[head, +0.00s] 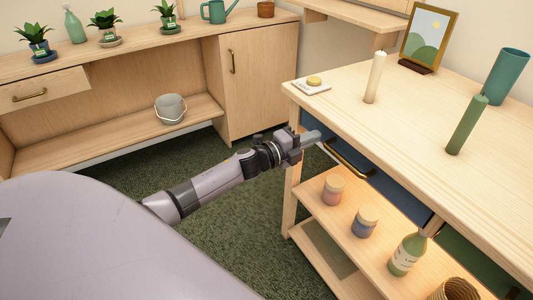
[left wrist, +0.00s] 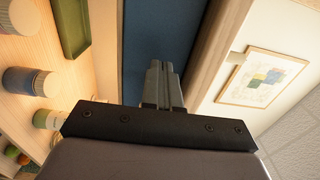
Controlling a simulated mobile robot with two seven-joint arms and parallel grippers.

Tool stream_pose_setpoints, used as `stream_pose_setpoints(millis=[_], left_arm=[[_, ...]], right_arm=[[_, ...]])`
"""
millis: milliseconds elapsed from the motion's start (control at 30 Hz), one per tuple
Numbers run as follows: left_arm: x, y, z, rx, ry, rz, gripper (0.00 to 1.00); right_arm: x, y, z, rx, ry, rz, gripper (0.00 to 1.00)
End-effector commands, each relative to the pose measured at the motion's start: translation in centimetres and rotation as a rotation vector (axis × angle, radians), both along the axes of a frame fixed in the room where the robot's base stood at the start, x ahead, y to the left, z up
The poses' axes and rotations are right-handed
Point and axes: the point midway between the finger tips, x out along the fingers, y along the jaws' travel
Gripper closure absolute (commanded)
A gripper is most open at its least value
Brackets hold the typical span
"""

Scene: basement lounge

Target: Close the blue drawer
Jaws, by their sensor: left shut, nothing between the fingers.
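The blue drawer (head: 395,190) sits under the top of the light wood table on the right, with a brass bar handle (head: 349,160) on its front. I cannot tell how far it stands out. My left gripper (head: 312,137) is shut and empty, at the left end of the drawer front, beside the handle and just below the table edge. In the left wrist view, the shut fingers (left wrist: 161,86) point at the blue front (left wrist: 160,38); whether they touch it is unclear. My right gripper is not in view.
A green drawer (head: 468,258) is right of the blue one. Jars (head: 333,190) and a bottle (head: 407,255) stand on the shelf below. The tabletop (head: 425,110) holds candles, a vase and a picture. Dark green carpet (head: 240,235) is clear.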

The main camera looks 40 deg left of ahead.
Motion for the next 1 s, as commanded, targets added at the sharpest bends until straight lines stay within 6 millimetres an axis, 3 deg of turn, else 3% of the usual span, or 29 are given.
stream_pose_setpoints(millis=[67, 600, 1000], left_arm=[[-0.2, 0.3, -0.1, 0.001, 0.002, -0.001, 1.0], [-7.9, 3.5, -0.2, 0.002, 0.005, -0.002, 1.0], [-9.5, 4.2, -0.2, 0.002, 0.002, -0.003, 1.0]], right_arm=[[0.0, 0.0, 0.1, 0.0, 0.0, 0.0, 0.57], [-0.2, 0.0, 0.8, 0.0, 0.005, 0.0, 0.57], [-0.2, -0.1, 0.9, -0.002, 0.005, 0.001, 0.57]])
